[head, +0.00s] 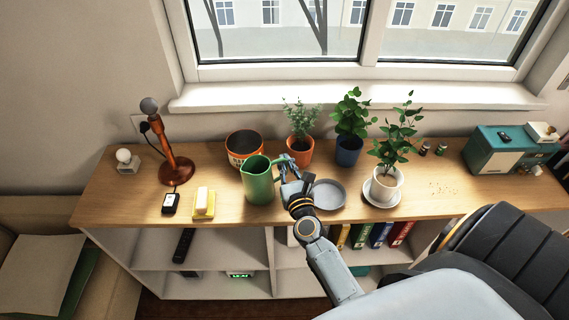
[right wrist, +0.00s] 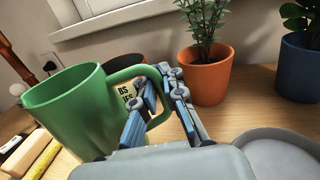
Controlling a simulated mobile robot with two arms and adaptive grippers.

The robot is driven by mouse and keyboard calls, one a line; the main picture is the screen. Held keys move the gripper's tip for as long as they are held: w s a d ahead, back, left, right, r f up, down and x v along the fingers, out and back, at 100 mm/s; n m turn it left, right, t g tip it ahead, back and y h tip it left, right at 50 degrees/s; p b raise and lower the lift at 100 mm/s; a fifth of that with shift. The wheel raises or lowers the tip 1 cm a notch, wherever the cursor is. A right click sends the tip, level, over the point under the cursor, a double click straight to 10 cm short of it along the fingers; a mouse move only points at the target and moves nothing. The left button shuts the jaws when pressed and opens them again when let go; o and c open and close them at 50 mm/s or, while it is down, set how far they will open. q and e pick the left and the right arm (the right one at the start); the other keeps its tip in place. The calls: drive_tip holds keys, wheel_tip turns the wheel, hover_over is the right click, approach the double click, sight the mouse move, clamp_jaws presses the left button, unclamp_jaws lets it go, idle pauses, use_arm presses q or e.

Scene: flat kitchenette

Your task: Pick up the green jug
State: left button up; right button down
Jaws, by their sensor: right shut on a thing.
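The green jug (head: 259,184) stands upright on the wooden top of the shelf unit, its handle turned to the right. My right gripper (head: 287,172) reaches in from the lower right and is at the handle. In the right wrist view the jug (right wrist: 82,115) fills the left side, and my right gripper (right wrist: 158,95) is shut on its handle, fingers on both sides of it. The jug seems to rest on the top; I cannot tell whether it is slightly raised. My left gripper is not in view.
An orange-and-black pot (head: 243,143) stands just behind the jug. A grey dish (head: 329,195) lies right of my gripper. Potted plants in orange (head: 300,152), blue (head: 348,152) and white (head: 385,186) pots stand behind and right. A butter dish (head: 204,204) lies left.

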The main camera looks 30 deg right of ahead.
drive_tip(key=shift+r+p, duration=0.35)
drive_tip(key=shift+r, duration=0.4)
drive_tip(key=s+d+r+p, duration=0.4)
drive_tip(key=s+r+p, duration=0.2)
drive_tip(key=s+r, duration=0.4)
drive_tip(key=shift+s+d+r, duration=0.15)
drive_tip(key=shift+s+r, duration=0.1)
drive_tip(key=shift+s, duration=1.4)
